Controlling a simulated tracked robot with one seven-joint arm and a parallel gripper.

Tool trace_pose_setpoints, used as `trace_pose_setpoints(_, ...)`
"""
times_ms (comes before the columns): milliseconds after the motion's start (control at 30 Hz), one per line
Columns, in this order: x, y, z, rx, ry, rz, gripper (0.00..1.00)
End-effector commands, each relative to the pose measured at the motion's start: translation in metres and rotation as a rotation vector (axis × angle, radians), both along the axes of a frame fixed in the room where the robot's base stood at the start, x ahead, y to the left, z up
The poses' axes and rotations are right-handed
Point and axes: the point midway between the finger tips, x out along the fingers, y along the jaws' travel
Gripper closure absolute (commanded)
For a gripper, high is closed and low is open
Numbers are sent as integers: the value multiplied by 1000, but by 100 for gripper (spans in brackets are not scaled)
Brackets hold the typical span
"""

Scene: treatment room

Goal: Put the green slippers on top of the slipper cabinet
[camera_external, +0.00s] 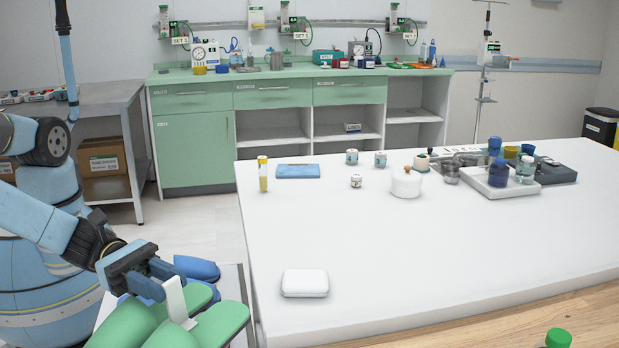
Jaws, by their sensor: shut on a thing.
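The green slippers (220,325) are at the bottom left, side by side and partly cut off by the lower frame edge. My gripper (152,300) is over them, pointing down, with one pale finger between the two slippers. It is shut on a green slipper, the left one as far as I can see; the contact is partly hidden. A pale surface with a thin edge (243,290) shows beside and under the slippers. I cannot tell whether this is the slipper cabinet, or whether the held slipper touches it.
Blue slippers (197,268) lie just behind the green ones. A large white table (400,250) stands close on the right, with a white soap-like box (305,283) near its corner. A green cabinet (195,150) and a grey metal table (115,100) stand at the back. Floor shows between them.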

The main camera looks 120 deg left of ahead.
Motion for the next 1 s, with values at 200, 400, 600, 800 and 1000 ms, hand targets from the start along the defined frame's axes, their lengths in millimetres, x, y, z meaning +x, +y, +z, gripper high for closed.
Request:
trace_pose_setpoints(200,51,-60,1,-9,6,-6,100)
trace_pose_setpoints(400,77,-99,2,-20,20,-12,100)
trace_pose_setpoints(600,85,-113,-21,-20,32,-13,100)
trace_pose_setpoints(800,85,-113,-58,-22,30,-13,100)
trace_pose_setpoints(1000,85,-113,-82,-21,29,-13,100)
